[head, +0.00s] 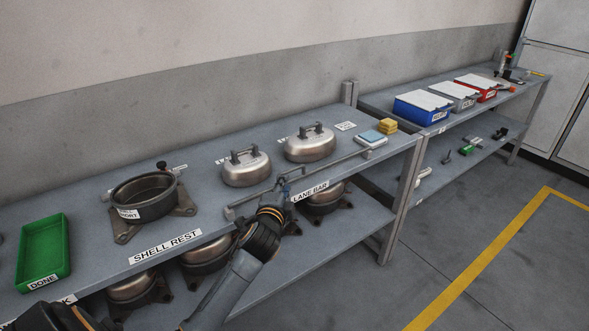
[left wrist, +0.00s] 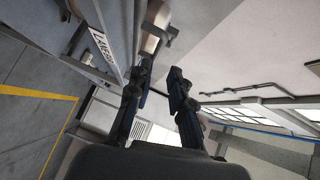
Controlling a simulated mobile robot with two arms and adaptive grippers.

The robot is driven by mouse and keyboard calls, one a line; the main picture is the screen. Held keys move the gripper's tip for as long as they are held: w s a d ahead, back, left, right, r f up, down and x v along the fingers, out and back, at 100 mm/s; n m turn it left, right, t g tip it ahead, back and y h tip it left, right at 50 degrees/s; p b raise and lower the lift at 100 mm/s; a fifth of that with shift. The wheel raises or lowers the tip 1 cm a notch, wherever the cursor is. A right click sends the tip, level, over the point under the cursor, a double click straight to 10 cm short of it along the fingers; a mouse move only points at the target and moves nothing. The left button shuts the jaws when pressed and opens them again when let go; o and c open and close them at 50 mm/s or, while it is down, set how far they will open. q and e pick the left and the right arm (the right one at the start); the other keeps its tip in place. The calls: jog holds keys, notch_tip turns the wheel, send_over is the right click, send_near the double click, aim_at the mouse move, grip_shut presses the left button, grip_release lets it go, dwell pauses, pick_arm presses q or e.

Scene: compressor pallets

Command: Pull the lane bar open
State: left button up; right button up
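The lane bar (head: 329,166) is a thin grey rail along the front edge of the upper shelf, above the "LANE BAR" label (head: 310,191). In the head view my left gripper (head: 284,183) is at the bar's middle, over the shelf edge. In the left wrist view my left gripper (left wrist: 160,76) has its two dark fingers apart with a clear gap and nothing visibly held. The label (left wrist: 103,47) shows there left of the fingers. Whether a finger touches the bar cannot be told. My right gripper is not in view.
Two metal shells (head: 246,169) (head: 310,144) stand behind the bar. More compressors sit on the lower shelf (head: 345,232). The floor at right is clear.

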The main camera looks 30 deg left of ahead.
aim_at(291, 171)
pick_arm(q)
jog(key=x, duration=1)
jog(key=shift+w+f, duration=0.1)
grip_shut()
